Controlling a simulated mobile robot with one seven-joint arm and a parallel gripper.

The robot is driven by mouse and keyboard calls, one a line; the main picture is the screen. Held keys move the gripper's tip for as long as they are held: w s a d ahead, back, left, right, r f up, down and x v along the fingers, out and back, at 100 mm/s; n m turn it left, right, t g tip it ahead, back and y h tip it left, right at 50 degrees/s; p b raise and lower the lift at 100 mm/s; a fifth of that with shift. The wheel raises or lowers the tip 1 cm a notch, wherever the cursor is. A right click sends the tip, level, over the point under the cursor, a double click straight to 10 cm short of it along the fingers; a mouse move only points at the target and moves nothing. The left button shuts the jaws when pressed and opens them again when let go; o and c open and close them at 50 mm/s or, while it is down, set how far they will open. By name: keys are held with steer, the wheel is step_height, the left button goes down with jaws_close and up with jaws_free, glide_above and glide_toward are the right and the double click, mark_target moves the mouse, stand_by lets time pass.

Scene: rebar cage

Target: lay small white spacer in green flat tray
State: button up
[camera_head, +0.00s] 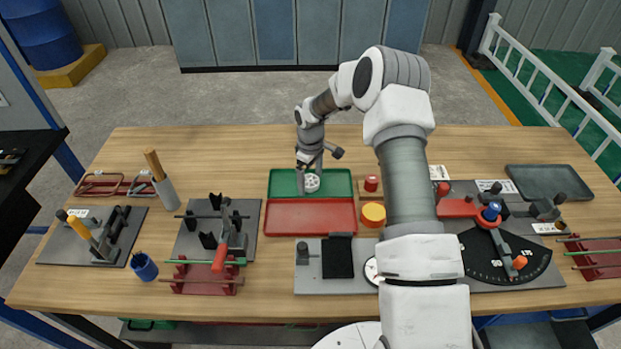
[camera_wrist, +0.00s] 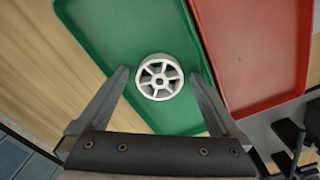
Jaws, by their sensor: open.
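The small white spacer (camera_wrist: 159,77) is a spoked wheel shape and lies flat in the green flat tray (camera_wrist: 100,22), away from its edges. In the head view the spacer (camera_head: 312,183) shows near the middle of the green tray (camera_head: 340,180). My gripper (camera_wrist: 162,82) is open, with one finger on each side of the spacer and a visible gap to it on both sides. In the head view my gripper (camera_head: 308,180) is over the tray and partly covers its left half. I cannot tell the exact height of the fingertips above the tray.
A red flat tray (camera_head: 310,216) lies right in front of the green one. A small red cylinder (camera_head: 371,184) and an orange-yellow round piece (camera_head: 373,214) stand to the right. Fixtures (camera_head: 218,228) with upright posts are to the left. The table behind the trays is clear.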

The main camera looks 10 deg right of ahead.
step_height(320, 180, up, 12)
step_height(320, 180, up, 12)
steer(key=m+t, duration=0.1)
steer(key=m, duration=0.1)
glide_above(310, 181)
steer(key=s, duration=0.6)
steer(key=s+r+m+t+h, duration=0.1)
steer(key=s+r+m+t, duration=0.1)
steer(key=s+r, duration=0.75)
steer(key=s+r+m+t+y, duration=0.1)
steer(key=s+m, duration=0.4)
steer(key=s, duration=1.5)
steer(key=shift+t, duration=0.8)
